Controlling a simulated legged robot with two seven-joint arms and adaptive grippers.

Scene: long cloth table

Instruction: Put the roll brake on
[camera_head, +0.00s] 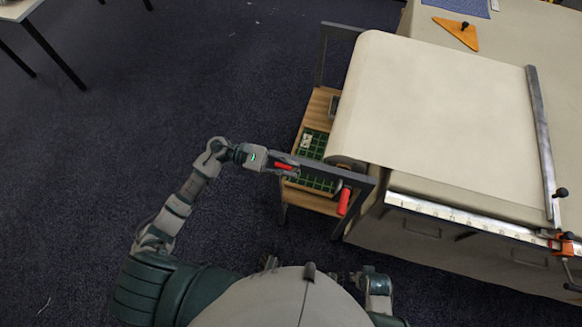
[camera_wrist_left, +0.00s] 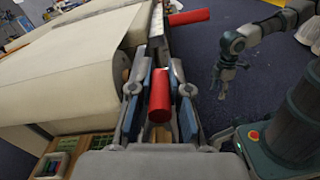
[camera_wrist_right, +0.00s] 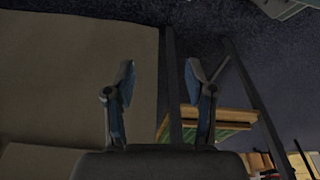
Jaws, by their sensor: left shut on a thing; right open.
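A red handle (camera_head: 285,166) is at the left end of the dark bar of the roll stand (camera_head: 320,169). My left gripper (camera_head: 277,163) is shut around it. In the left wrist view the red handle (camera_wrist_left: 159,95) lies between the blue-padded fingers. A second red handle (camera_head: 344,202) is at the bar's right end, apart from the gripper; it also shows in the left wrist view (camera_wrist_left: 188,17). The cream cloth roll (camera_head: 346,160) sits behind the bar. My right gripper (camera_wrist_right: 160,80) is open and empty in its wrist view. Which handle is the brake is not marked.
The cloth runs over the long table (camera_head: 500,212), with a metal bar (camera_head: 541,130) and an orange clamp (camera_head: 566,242) on the right. An orange triangular tool (camera_head: 459,31) lies at the back. A wooden shelf with green trays (camera_head: 315,143) is under the roll.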

